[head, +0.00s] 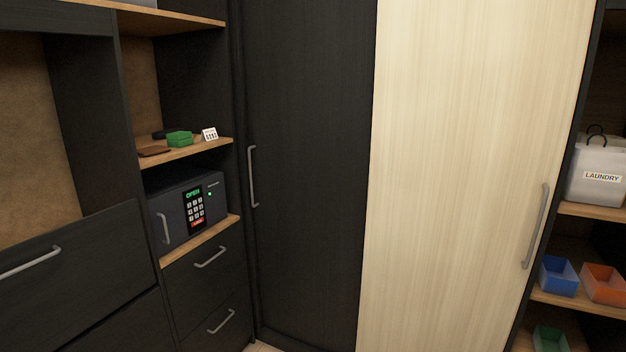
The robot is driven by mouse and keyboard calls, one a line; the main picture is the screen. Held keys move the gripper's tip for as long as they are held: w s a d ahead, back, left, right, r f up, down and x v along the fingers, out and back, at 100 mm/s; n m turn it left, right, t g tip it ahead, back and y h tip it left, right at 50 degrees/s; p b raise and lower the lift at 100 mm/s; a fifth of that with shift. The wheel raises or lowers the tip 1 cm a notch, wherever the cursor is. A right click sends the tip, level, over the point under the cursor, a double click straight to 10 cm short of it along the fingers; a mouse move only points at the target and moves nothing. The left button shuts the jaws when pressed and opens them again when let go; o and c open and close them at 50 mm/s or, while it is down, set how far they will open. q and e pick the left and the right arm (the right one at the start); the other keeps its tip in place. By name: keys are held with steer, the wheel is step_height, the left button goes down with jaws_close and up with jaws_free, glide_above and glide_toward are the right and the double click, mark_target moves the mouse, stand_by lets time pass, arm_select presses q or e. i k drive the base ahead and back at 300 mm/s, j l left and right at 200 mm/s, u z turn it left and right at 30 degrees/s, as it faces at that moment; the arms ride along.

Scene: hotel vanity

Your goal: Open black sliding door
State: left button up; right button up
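The black sliding door (308,170) stands upright in the middle of the head view. Its vertical grey handle (252,176) is near its left edge. The door's left edge is by the dark frame next to the shelf unit, and no gap shows there. The light wood door (465,170) stands to its right, with a grey handle (535,227) near its own right edge. Neither of my grippers is in view.
At left, a shelf unit holds a dark safe (175,217) reading OPEN, a green box (180,139) and drawers (209,280). At right, open shelves hold a laundry bag (598,172), a blue bin (558,276) and an orange bin (603,284).

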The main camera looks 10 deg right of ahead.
mark_target(310, 65)
steer(key=i+j+z, duration=0.1)
steer(key=i, duration=0.35)
steer(key=i+j+z, duration=0.1)
steer(key=i, duration=0.35)
steer(key=i+j+z, duration=0.1)
steer(key=i, duration=0.35)
steer(key=j, duration=0.1)
